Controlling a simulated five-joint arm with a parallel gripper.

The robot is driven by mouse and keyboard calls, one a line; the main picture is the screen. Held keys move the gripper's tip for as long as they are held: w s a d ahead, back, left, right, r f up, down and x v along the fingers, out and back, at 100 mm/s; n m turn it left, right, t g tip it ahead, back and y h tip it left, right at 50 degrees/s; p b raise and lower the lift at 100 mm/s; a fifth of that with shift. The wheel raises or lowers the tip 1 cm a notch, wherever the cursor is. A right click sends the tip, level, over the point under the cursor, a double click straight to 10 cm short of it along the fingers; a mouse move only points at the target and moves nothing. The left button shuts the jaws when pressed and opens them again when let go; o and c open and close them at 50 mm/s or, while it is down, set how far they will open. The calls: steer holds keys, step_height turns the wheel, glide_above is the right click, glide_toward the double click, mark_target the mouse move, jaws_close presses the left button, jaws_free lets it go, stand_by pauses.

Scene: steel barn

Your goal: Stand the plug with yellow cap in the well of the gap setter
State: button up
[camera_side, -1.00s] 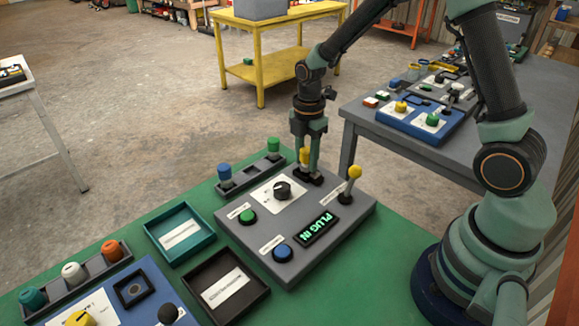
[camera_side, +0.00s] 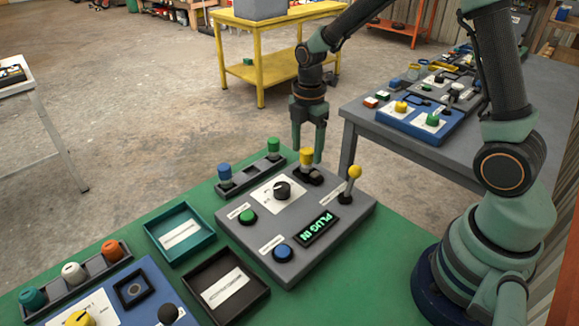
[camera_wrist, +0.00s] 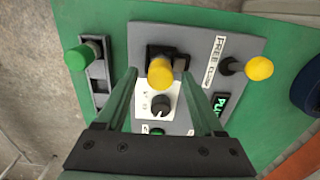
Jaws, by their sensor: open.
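The plug with yellow cap (camera_side: 306,157) stands upright, as far as I can tell, in the dark well (camera_side: 316,179) at the back corner of the grey gap setter (camera_side: 343,219). In the wrist view its cap (camera_wrist: 160,72) lies between my fingertips and hides part of the dark well (camera_wrist: 180,61). My gripper (camera_side: 309,143) is open above the plug, with its fingers on either side of the cap and apart from it. The gap setter's display (camera_side: 316,229) reads "PLUG IN" in green.
A yellow-knobbed lever (camera_side: 351,180) rises close to the right of the well. A grey rack (camera_side: 249,175) with blue and green plugs is to the left. Teal (camera_side: 206,248) and dark (camera_side: 258,291) trays lie in front on the green table.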

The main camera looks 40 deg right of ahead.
mark_target(307, 150)
step_height(307, 150, up, 9)
steer(key=s+a+r+m+t, duration=0.1)
steer(key=s+r+m+t, duration=0.4)
steer(key=s+m, duration=0.7)
steer(key=r+m, duration=0.2)
steer(key=m, duration=0.4)
steer(key=shift+a+t, duration=0.25)
steer(key=shift+t, duration=0.05)
